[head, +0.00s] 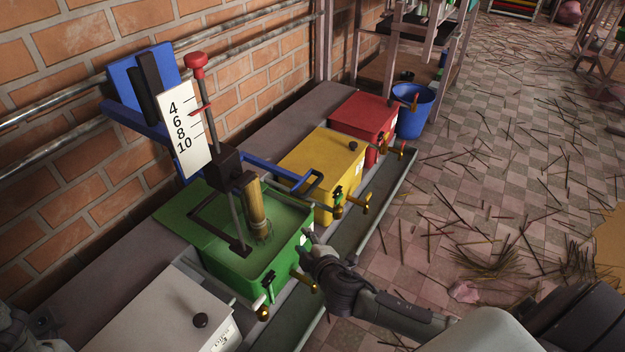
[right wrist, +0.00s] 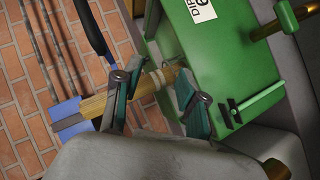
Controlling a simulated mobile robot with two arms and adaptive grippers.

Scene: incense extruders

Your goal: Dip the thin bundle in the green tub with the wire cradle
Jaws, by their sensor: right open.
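The green tub (head: 262,284) is open and holds greenish liquid. A dark wire cradle (head: 212,222) on a rod reaches down into it. The tan bundle (head: 257,208) stands upright in the tub, its lower end at the liquid; I cannot tell how it is held. My right gripper (head: 313,240) is open beside the tub's right front edge. In the right wrist view its fingers (right wrist: 158,98) are apart, with the bundle (right wrist: 95,106) showing beyond them and the green tub (right wrist: 228,65) to the right. A dark part of my left gripper (head: 42,322) shows at the lower left corner, mostly cut off.
A scale board (head: 183,130) marked 4 to 10 and a red knob (head: 195,64) rise above the tub. Yellow (head: 325,160), red (head: 362,115) and white (head: 180,318) tubs stand in line. Brass taps stick out at the front. Sticks litter the floor.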

